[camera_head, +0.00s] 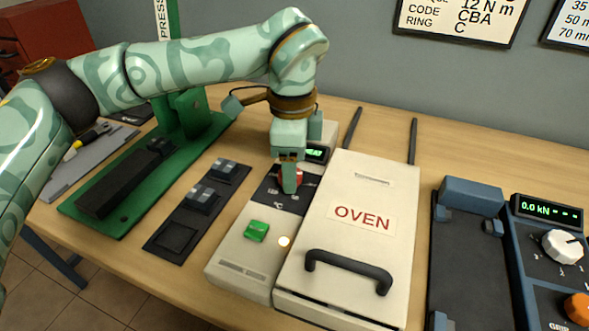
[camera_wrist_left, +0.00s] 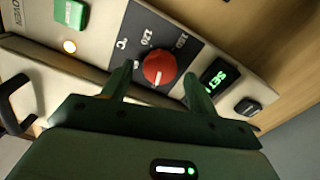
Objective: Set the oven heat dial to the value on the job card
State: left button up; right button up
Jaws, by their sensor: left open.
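The red oven heat dial (camera_wrist_left: 159,67) sits on a dark panel with °C numbers around it in the left wrist view. Its white mark points toward the bottom of that picture. The open left gripper (camera_wrist_left: 158,84) has one finger on each side of the dial; I cannot tell whether they touch it. In the head view the left gripper (camera_head: 289,175) points down and partly hides the dial (camera_head: 280,179). The cream oven (camera_head: 322,239) stands beside this panel. A wall card (camera_head: 458,22) shows "12 N m", "CODE CBA" and "RING C", its top cut off.
A green button (camera_head: 256,231) and a lit lamp (camera_head: 284,241) are near the dial. The green press (camera_head: 130,194) stands left, a blue device (camera_head: 548,250) right. Another wall card (camera_head: 572,32) is cut off.

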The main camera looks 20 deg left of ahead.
pick_arm(q)
jog(key=shift+f, duration=0.4)
